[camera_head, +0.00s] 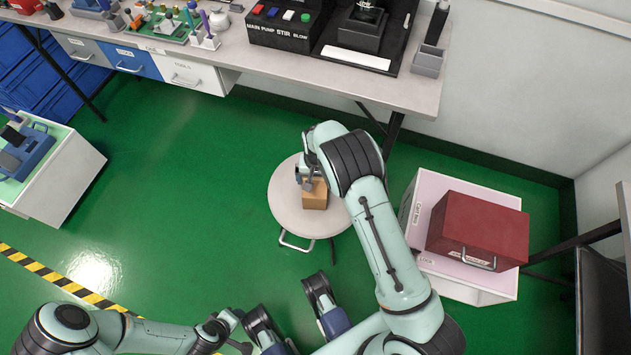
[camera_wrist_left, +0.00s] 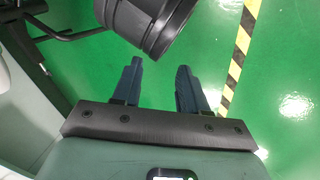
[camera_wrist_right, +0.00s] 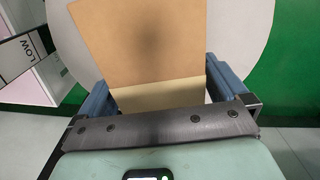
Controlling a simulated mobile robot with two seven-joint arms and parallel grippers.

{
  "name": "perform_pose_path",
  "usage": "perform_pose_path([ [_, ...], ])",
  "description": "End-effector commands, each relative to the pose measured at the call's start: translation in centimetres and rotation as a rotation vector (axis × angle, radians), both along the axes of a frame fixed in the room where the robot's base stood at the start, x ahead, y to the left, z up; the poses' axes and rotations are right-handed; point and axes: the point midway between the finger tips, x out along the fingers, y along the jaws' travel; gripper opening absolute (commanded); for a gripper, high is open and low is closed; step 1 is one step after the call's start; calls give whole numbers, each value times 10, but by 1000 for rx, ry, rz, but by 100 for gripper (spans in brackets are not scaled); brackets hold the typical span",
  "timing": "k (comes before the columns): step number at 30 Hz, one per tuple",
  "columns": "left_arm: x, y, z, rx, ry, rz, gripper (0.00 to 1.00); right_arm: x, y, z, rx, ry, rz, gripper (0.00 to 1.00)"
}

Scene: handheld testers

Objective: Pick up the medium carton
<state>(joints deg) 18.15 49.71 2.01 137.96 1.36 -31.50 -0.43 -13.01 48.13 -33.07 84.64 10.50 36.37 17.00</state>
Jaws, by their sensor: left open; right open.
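The medium carton (camera_head: 315,194) is a plain brown box on a round pale stool (camera_head: 284,207). My right gripper (camera_head: 307,184) is over the stool at the carton, coming from above. In the right wrist view the carton (camera_wrist_right: 140,45) lies between the two open blue fingers, with its lighter side face toward the palm. Whether the fingers touch it I cannot tell. My left gripper (camera_wrist_left: 155,90) is open and empty above the green floor, away from the stool. In the head view my right arm covers part of the stool.
A red case (camera_head: 478,228) sits on a white and pink cabinet (camera_head: 430,190) right of the stool. A workbench (camera_head: 290,66) with a pump control box (camera_head: 283,22) runs along the back. A white cabinet (camera_head: 62,170) with a blue device stands at left. The floor left of the stool is clear.

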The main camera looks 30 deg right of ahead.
Motion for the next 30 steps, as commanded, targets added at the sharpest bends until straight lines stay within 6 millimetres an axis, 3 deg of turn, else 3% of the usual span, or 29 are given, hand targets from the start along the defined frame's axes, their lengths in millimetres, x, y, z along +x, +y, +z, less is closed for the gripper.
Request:
perform_pose_path([
  [5,0,0,1,0,-1,0,43,0,0,1,0,-2,0,100],
  [10,0,0,1,0,0,0,43,0,0,1,0,-1,0,45],
  [23,-4,-2,4,-5,9,-4,43,1,0,12,0,-5,0,45],
  [26,-8,-4,8,-10,20,-9,43,1,0,25,0,-6,0,45],
  [30,-19,-10,18,-25,49,-22,43,2,0,56,1,-8,-1,45],
])
